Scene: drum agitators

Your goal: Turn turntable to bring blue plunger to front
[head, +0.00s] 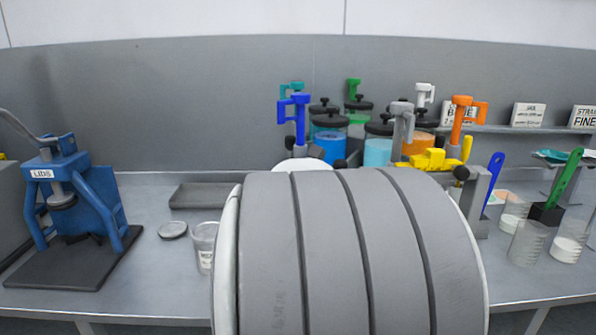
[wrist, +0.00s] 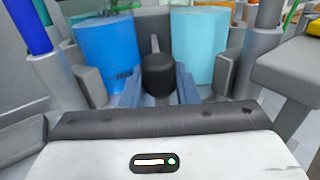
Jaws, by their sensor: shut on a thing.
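The blue plunger (head: 300,118) stands upright at the left of a ring of colored plungers and jars. In the wrist view, a blue shaft (wrist: 28,25) shows at the upper left. The turntable under the ring is mostly hidden behind my arm in the head view. In the wrist view, my gripper (wrist: 160,82) is shut on a black knob (wrist: 158,70) in front of the blue jar (wrist: 108,52) and the cyan jar (wrist: 201,47). In the head view, my arm hides the gripper.
A blue press (head: 75,200) stands at the left. A clear cup (head: 205,245) stands close to my arm's left side. Several clear cups and a green-handled tool (head: 567,175) are at the right.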

